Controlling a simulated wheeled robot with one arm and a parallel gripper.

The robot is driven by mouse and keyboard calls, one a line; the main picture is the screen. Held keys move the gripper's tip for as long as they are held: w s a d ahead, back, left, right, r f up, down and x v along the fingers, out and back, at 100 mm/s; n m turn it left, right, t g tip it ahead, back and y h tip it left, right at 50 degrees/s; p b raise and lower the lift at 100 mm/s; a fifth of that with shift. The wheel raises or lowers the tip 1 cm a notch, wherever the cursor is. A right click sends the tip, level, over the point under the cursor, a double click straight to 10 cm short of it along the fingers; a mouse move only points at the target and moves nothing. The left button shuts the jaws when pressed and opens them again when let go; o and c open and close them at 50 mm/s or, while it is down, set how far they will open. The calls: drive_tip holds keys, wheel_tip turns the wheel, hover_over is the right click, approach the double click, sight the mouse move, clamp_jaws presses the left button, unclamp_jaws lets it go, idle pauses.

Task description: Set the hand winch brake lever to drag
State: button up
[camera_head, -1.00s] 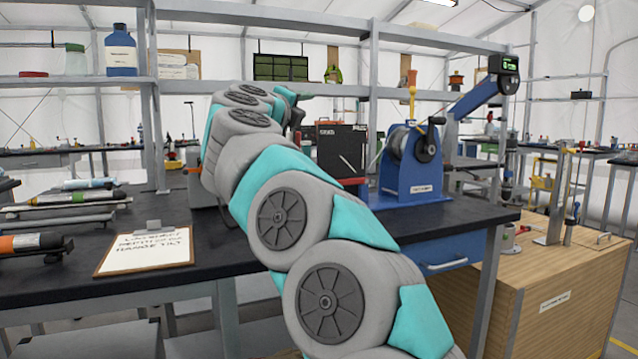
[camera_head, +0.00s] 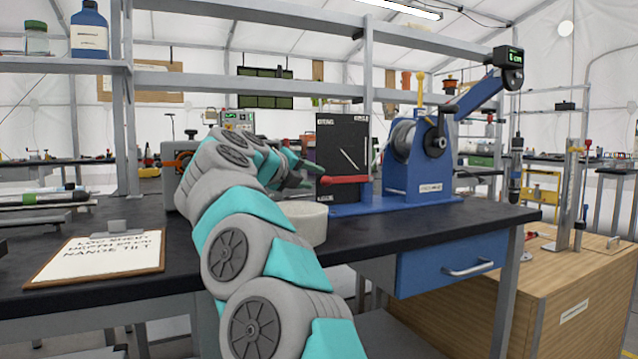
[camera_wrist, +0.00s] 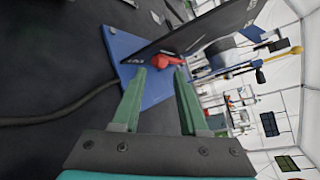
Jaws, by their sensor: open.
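The hand winch (camera_head: 408,165) stands on the bench, with a blue frame, a grey drum and a black crank. A red lever (camera_head: 345,180) lies about level at the lower front of a black panel (camera_head: 342,140) left of the drum. The panel carries small white labels, too small to read surely, and a slanted white line. In the wrist view the red lever (camera_wrist: 166,61) shows just beyond the fingertips, above the blue base plate (camera_wrist: 122,62). My gripper (camera_wrist: 160,80) is open and empty, its green fingers pointing toward the lever, seemingly apart from it.
A clipboard (camera_head: 97,257) lies on the bench at left. A dark cable (camera_wrist: 60,115) runs across the bench top. Shelf posts stand behind the winch. A wooden cabinet (camera_head: 560,290) stands at right.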

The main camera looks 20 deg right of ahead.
sight(323, 181)
drive_tip(key=x, duration=0.4)
drive_tip(key=shift+w+d, duration=0.2)
drive_tip(key=shift+d, duration=0.15)
clamp_jaws()
drive_tip(key=shift+f, duration=0.1)
idle(1.1)
